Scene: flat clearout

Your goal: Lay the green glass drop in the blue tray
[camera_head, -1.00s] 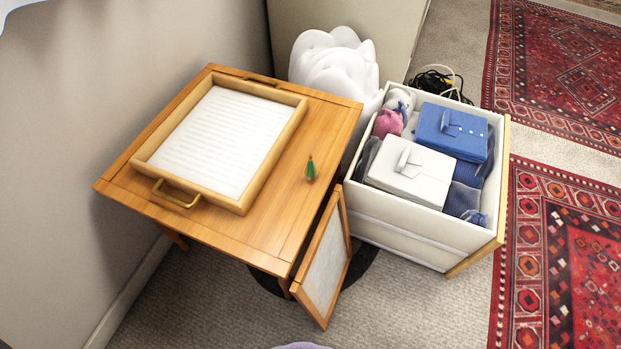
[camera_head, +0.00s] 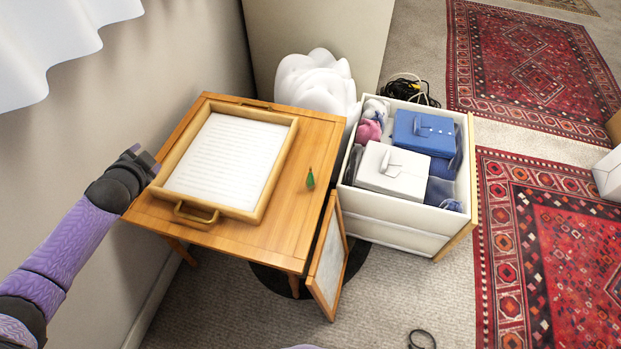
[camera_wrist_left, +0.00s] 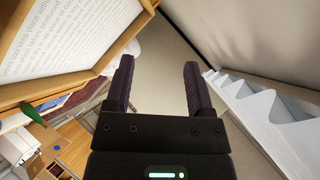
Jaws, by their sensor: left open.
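The green glass drop (camera_head: 310,178) stands on the wooden table, to the right of a wooden tray. A green shape at the left edge of the left wrist view (camera_wrist_left: 14,123) looks like the same drop. I see no blue tray; the tray on the table (camera_head: 278,158) has a light wood frame, a white lined inside and brass handles. My left gripper (camera_head: 146,160) is beside the table's left edge, left of the tray and well away from the drop. In the left wrist view its fingers (camera_wrist_left: 157,65) are apart with nothing between them. My right gripper is out of view.
A cabinet door (camera_head: 328,262) hangs open at the table's front right. A white drawer box (camera_head: 398,235) right of the table holds folded shirts and cloth. A white lumpy bag (camera_head: 318,88) stands behind. White curtain (camera_head: 45,40) hangs at upper left. Carpet in front is mostly clear.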

